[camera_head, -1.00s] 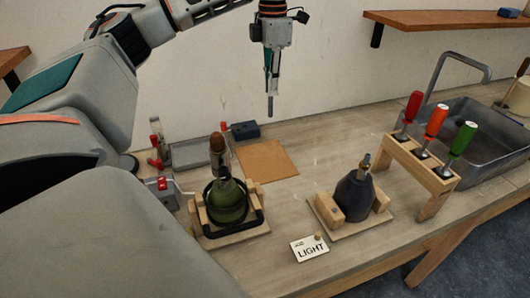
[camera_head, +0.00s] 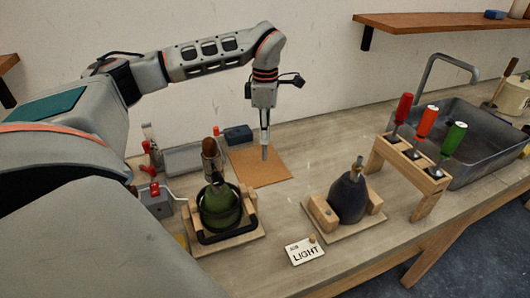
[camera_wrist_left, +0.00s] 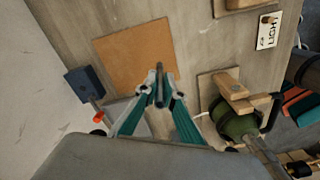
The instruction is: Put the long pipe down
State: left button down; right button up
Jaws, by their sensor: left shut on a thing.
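My left gripper (camera_head: 265,136) is shut on the long pipe, a thin dark grey tube (camera_head: 265,153). The pipe hangs upright below the fingers, over the square brown mat (camera_head: 270,175) on the bench. I cannot tell if its lower end touches the mat. In the left wrist view the pipe (camera_wrist_left: 160,88) sits between the fingertips of the left gripper (camera_wrist_left: 160,93), seen nearly end-on beside the mat's near edge (camera_wrist_left: 125,55). My right gripper is not in view.
A green lamp base (camera_head: 220,208) stands in a wooden cradle in front of the mat. A dark lamp base (camera_head: 349,199) stands in another cradle to the right. A grey tray (camera_head: 195,160) and a blue block (camera_head: 238,134) border the mat. The mat's right part is bare.

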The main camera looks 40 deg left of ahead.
aim_at(265, 160)
pick_arm(q)
jog(key=shift+f, duration=3.4)
jog(key=c, duration=2.2)
grip_release()
jog(key=shift+f, duration=0.15)
jog(key=shift+o, duration=0.2)
notch_tip(265, 160, up, 12)
jog(key=shift+r, duration=0.2)
jog(key=shift+s+d+f, duration=0.1)
